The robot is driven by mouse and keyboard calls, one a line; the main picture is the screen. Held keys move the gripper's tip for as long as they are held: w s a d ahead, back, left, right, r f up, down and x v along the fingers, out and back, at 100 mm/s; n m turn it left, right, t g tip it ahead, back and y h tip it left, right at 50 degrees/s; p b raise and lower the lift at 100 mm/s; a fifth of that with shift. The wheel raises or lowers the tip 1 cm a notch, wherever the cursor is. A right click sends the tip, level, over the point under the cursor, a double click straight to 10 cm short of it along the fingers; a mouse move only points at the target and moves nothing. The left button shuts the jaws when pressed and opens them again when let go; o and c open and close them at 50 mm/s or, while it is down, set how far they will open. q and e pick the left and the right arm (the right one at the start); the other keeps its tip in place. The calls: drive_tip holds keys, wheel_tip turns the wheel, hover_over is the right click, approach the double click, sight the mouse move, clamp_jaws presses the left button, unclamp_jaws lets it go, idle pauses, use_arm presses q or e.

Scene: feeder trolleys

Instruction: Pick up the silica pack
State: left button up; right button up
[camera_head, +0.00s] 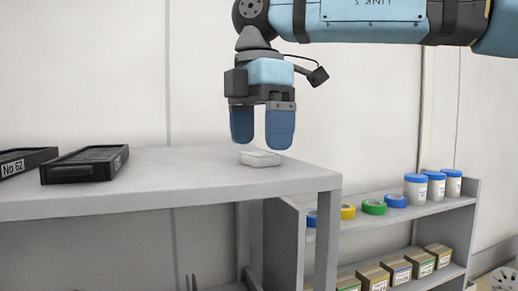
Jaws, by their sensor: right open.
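The silica pack (260,158) looks like a small flat white packet. It lies on the grey table top near its right end. My right gripper (261,142) points straight down above the pack, with its two blue fingers apart and nothing between them. The fingertips are just over the pack; whether they touch it cannot be told from this view. My left gripper is not in view.
Black trays (85,164) lie at the left of the grey table (190,172). A lower shelf (345,228) at the right holds tape rolls (374,207), white jars with blue lids (415,190) and several boxes (397,270). The table between trays and pack is clear.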

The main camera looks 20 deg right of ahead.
drive_tip(key=shift+w+d+f, duration=0.1)
drive_tip(key=shift+d+f, duration=0.05)
drive_tip(key=shift+f, duration=0.8)
drive_tip(key=shift+w+f, duration=0.1)
drive_tip(key=shift+f, duration=0.1)
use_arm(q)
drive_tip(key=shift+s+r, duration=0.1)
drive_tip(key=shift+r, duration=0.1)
use_arm(e)
drive_tip(key=c, duration=0.3)
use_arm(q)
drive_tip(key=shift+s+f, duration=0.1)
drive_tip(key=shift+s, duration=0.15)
use_arm(e)
drive_tip(key=c, duration=0.7)
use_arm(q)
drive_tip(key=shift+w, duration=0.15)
use_arm(e)
drive_tip(key=shift+r, duration=0.15)
